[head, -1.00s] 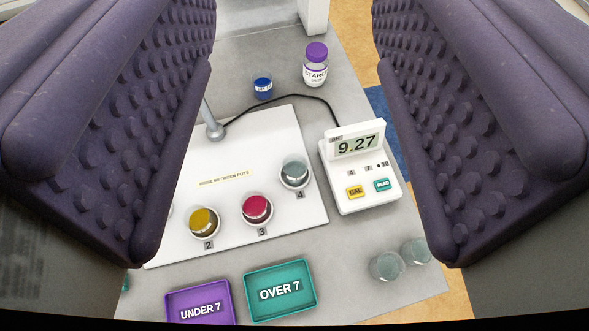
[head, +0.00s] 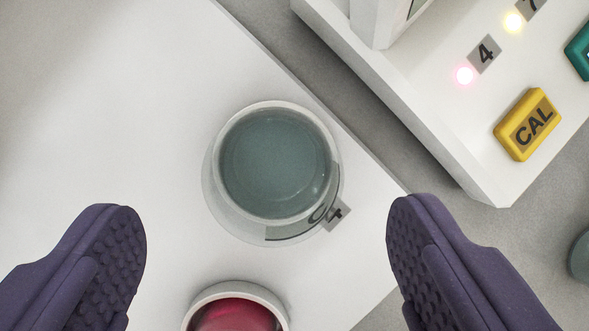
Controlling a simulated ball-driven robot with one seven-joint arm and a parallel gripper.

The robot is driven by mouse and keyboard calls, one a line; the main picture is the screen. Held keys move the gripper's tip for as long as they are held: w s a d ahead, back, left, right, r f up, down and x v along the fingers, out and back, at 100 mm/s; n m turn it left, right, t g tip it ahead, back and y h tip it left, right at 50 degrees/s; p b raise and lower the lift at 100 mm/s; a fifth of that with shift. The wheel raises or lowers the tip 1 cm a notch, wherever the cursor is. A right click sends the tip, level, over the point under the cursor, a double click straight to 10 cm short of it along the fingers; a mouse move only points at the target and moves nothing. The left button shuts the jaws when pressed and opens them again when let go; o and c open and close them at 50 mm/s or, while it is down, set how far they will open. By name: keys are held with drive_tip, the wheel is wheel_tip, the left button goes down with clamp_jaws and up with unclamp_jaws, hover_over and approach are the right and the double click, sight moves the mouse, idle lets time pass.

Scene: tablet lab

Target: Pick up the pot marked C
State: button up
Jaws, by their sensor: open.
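A clear pot (head: 276,165) with a white rim and grey-teal liquid stands upright on the white board (head: 120,120) at the spot labelled 4. A dark curved letter, partly seen on its lower right side, looks like a C, but I cannot read it for sure. My gripper (head: 262,210) is open and empty. Its two purple studded fingers reach in from the lower left and lower right, with the pot between and slightly beyond their tips in the picture. Neither finger appears to touch the pot.
A pot of red liquid (head: 237,315) stands just below, cut off by the bottom edge. The white meter (head: 440,130), with a yellow CAL button (head: 528,125) and lit lamps, stands close by at upper right. The board left of the pot is clear.

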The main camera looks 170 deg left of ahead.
sight(272, 123)
drive_tip(key=b+x, duration=0.2)
drive_tip(key=x, duration=0.3)
drive_tip(key=shift+w+d+f, duration=0.1)
drive_tip(key=shift+d+f, duration=0.1)
drive_tip(key=shift+f, duration=0.15)
drive_tip(key=shift+r, duration=0.1)
drive_tip(key=c, duration=1.2)
drive_tip(key=shift+r, duration=0.15)
